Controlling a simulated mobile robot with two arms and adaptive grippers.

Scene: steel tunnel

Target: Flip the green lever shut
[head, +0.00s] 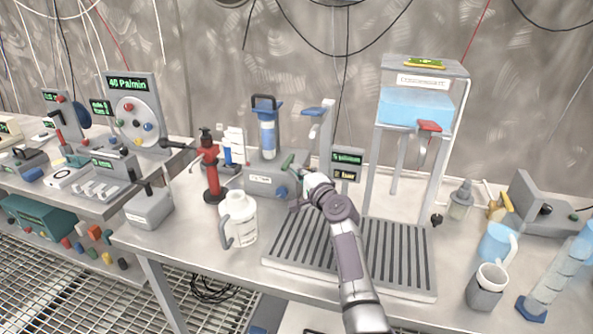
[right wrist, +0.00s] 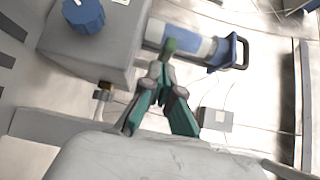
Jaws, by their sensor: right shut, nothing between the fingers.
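The green lever (head: 288,162) stands at the right side of a grey box (head: 260,180) with a blue knob, below a blue-capped filter cylinder. In the right wrist view its green end (right wrist: 170,45) shows right at my fingertips; I cannot tell whether they touch it. My right gripper (right wrist: 163,68) is shut with nothing held. In the head view my right wrist and forearm reach up to the box's right side and largely hide the fingers. My left gripper is not in view.
The blue-capped filter (head: 267,135) rises behind the lever. A small green-lit display (head: 347,160) stands to the right. A white jug (head: 239,218) and a red pump (head: 210,170) stand to the left. A slatted drain tray (head: 400,255) lies under my forearm.

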